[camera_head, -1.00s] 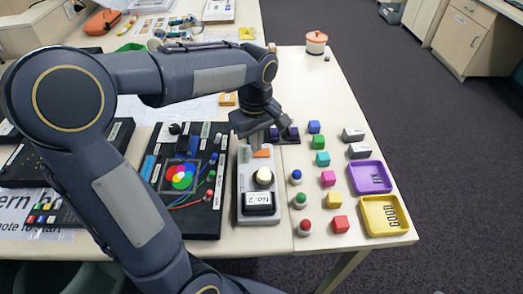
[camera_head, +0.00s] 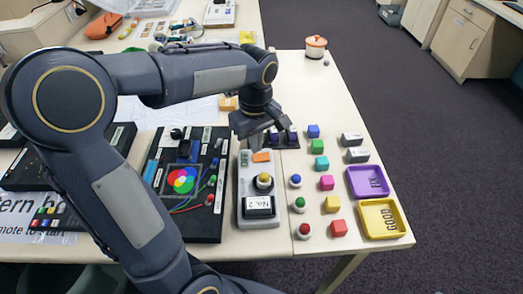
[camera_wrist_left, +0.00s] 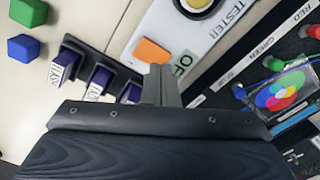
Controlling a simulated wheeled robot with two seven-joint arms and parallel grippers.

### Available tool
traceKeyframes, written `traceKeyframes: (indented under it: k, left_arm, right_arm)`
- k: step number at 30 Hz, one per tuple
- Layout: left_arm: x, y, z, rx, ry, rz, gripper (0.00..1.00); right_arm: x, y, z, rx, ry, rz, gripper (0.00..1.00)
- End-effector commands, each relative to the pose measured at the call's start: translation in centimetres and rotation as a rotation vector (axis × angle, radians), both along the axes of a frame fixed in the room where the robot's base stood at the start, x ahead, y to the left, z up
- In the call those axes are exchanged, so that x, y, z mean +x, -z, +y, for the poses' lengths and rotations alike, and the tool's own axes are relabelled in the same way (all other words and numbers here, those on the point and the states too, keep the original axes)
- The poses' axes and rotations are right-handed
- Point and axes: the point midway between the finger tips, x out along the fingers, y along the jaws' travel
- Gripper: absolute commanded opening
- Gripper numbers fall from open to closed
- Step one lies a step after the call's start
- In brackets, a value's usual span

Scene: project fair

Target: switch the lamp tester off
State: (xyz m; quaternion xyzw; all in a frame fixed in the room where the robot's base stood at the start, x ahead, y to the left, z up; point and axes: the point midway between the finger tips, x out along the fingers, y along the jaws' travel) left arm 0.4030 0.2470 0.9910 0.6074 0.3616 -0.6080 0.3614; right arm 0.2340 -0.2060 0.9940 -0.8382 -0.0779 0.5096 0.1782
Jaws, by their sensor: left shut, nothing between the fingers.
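The lamp tester (camera_head: 243,205) is a light grey box on the table, with a round lamp, a "No.2" label plate (camera_head: 259,206) and an orange switch (camera_head: 262,156) at its far end. The lamp (camera_head: 264,182) looks yellow with a pale centre. In the left wrist view the orange switch (camera_wrist_left: 152,52) lies just beyond my fingertips, next to a partly hidden label starting "OF". My left gripper (camera_head: 258,142) is shut and empty, just past the far end of the tester, close to the switch; I cannot tell whether it touches. My right gripper is not in view.
A black board with a coloured disc (camera_head: 182,181) stands left of the tester. Dark holders with purple parts (camera_head: 291,137) are close right of the gripper. Coloured blocks (camera_head: 326,183), a purple tray (camera_head: 371,182) and a yellow tray (camera_head: 385,219) lie further right.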

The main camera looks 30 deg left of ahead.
Motion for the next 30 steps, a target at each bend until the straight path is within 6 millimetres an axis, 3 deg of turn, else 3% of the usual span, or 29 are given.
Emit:
traceKeyframes:
  k: [15, 30]
  left_arm:
    - [0.0, -4.6, 0.0, 0.000, 0.000, -0.001, 0.00]
    - [0.0, -4.7, 0.0, 0.000, 0.000, -0.001, 0.00]
  right_arm:
    - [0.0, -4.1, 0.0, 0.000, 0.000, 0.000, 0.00]
    - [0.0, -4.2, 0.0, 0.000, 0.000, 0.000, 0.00]
